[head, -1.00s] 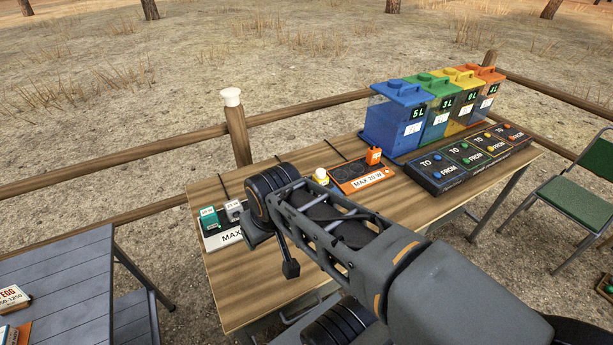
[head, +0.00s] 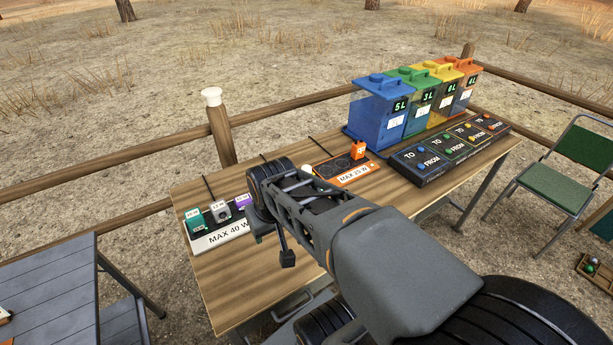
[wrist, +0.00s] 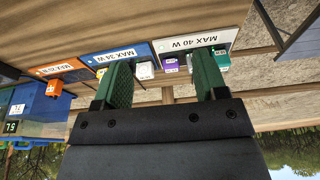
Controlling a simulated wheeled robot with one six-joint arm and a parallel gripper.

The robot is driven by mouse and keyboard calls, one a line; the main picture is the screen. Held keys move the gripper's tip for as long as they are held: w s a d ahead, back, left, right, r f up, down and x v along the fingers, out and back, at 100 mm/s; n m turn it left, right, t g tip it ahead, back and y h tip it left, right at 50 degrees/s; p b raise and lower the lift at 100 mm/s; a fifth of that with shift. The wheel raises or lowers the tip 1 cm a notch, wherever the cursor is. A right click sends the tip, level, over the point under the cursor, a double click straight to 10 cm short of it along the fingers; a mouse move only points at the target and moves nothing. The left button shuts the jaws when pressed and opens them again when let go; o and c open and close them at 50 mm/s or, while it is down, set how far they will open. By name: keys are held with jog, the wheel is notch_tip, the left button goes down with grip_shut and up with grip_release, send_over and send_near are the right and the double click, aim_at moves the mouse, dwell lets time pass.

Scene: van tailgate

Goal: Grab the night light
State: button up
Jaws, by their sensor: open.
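No label I can read names the night light. A small rounded whitish top (head: 306,169) shows just behind my arm in the head view, most lamp-like of the small things. In the wrist view a yellow piece (wrist: 100,72) and a white block (wrist: 144,70) sit on the blue MAX 34 W strip (wrist: 118,56). A purple block (wrist: 170,64) and a teal block (wrist: 221,60) sit on the white MAX 40 W strip (wrist: 195,42). My gripper (wrist: 163,78) is open and empty, its green fingers partly hiding the strips. My arm hides most of the blue strip in the head view.
The wooden table (head: 240,290) also holds an orange MAX 25 W strip (head: 352,175) with an orange block, a black TO/FROM panel (head: 450,155) and several coloured tanks (head: 385,115). A wooden fence (head: 120,187) stands behind. The table's front left is bare.

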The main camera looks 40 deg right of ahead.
jog(key=w+d+f+m+t+y+b, duration=0.1)
jog(key=w+d+f+m+t, duration=0.1)
jog(key=d+f+m, duration=0.3)
jog(key=w+d+f+m+t+y+b, duration=0.1)
jog(key=w+d+f+m+t, duration=0.2)
jog(key=d+m, duration=0.7)
jog(key=w+d+f+m+t+y+b, duration=0.1)
jog(key=w+d+f+m+t, duration=0.2)
jog(key=d+f+m, duration=0.5)
jog(key=shift+d+m, duration=0.1)
jog(key=shift+m, duration=2.4)
jog(key=d+m+t+h, duration=0.1)
jog(key=d+m, duration=0.1)
jog(key=w+d+r+m+h, duration=0.1)
jog(key=d+m, duration=0.1)
jog(key=w+d+r+m+t+h, duration=0.1)
jog(key=d+m, duration=0.1)
jog(key=shift+w+r+t+h, duration=0.15)
jog(key=shift+w+t+h, duration=0.1)
jog(key=shift+t+h, duration=0.05)
jog(key=shift+w+d+m, duration=0.15)
jog(key=shift+w+m, duration=0.1)
jog(key=shift+m, duration=0.25)
jog(key=x, duration=0.8)
jog(key=shift+p, duration=0.4)
jog(key=shift+p+x, duration=0.6)
jog(key=shift+x, duration=2.1)
jog(key=shift+s+d, duration=0.1)
jog(key=shift+d, duration=0.1)
